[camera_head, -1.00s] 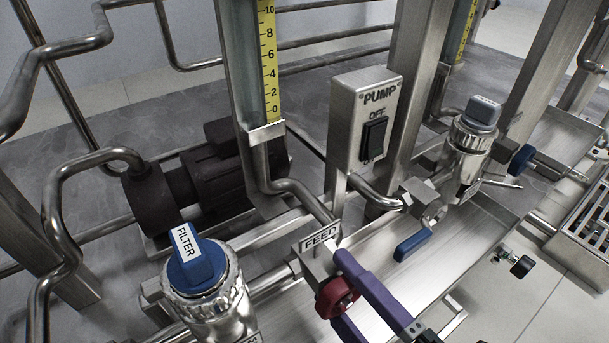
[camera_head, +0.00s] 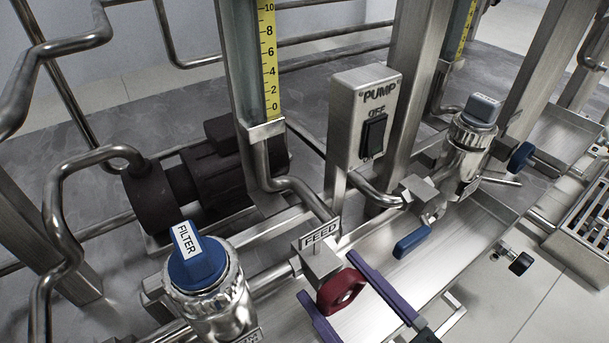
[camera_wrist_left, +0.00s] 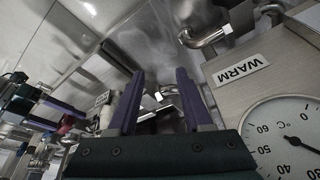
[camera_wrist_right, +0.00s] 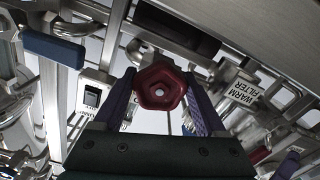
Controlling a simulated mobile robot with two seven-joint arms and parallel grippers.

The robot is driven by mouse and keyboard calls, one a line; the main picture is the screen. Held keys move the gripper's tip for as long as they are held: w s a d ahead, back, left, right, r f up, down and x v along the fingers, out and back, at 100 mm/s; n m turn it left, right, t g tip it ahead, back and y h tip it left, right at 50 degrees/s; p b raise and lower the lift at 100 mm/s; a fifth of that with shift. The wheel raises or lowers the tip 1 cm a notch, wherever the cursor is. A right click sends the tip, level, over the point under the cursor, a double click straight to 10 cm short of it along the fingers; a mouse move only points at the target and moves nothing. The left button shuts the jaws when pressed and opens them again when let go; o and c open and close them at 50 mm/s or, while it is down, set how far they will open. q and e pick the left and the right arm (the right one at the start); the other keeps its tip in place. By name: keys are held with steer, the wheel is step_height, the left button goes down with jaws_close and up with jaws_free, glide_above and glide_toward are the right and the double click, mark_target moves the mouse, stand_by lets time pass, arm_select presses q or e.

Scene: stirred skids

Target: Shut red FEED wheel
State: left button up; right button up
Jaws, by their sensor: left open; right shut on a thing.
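The red FEED wheel (camera_head: 340,292) sits on a metal valve block below the FEED label (camera_head: 320,235), low in the middle of the head view. My right gripper (camera_head: 327,275) has its purple fingers on two opposite sides of the wheel and is shut on it. In the right wrist view the wheel (camera_wrist_right: 160,88) lies between the fingertips, with its hub facing the camera. My left gripper (camera_wrist_left: 160,72) shows only in its own wrist view. It is open, with nothing between its fingers.
The blue FILTER knob (camera_head: 197,262) stands left of the wheel. The PUMP switch box (camera_head: 362,120) rises behind it. A blue lever (camera_head: 412,243) is to its right. A WARM dial (camera_wrist_left: 290,140) is right of my left gripper.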

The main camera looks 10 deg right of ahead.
steer(key=shift+m, duration=2)
steer(key=o, duration=1.3)
steer(key=shift+a, duration=0.1)
steer(key=shift+s, duration=0.1)
steer(key=shift+s, duration=0.3)
steer(key=p+v, duration=0.1)
steer(key=v, duration=0.8)
steer(key=shift+d+p, duration=0.2)
steer(key=shift+p, duration=0.2)
